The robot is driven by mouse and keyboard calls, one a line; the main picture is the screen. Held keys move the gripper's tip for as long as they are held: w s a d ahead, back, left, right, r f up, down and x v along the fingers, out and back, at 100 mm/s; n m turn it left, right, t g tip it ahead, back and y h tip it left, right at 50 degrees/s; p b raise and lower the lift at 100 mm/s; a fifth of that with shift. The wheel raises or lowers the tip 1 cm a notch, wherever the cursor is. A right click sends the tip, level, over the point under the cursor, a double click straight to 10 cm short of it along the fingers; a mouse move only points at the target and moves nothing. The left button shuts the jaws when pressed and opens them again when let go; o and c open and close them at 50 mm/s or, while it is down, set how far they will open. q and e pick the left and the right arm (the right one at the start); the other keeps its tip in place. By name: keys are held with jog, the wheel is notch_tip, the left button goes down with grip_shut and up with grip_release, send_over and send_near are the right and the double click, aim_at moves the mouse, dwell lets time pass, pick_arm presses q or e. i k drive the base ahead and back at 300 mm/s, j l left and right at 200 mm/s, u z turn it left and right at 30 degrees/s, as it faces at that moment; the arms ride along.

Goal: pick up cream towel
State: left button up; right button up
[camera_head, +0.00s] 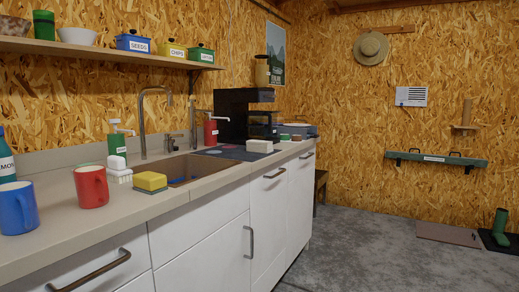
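A small cream block-like item (260,146), which looks like a folded towel, lies on the counter (170,201) near its front edge. It is to the right of the sink, in front of the black coffee machine (240,112). It is small in view, so I cannot be sure that it is cloth. Neither of my grippers shows in the head view.
The grey floor (365,255) right of the white cabinets is clear.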

aim_at(252, 145)
jog(key=u, duration=0.45)
jog(key=i+l+u, duration=0.1)
jog(key=u, duration=0.3)
jog(key=l+u, duration=0.4)
jog(key=i+l+u, duration=0.1)
jog(key=l+u, duration=0.15)
jog(key=u, duration=0.15)
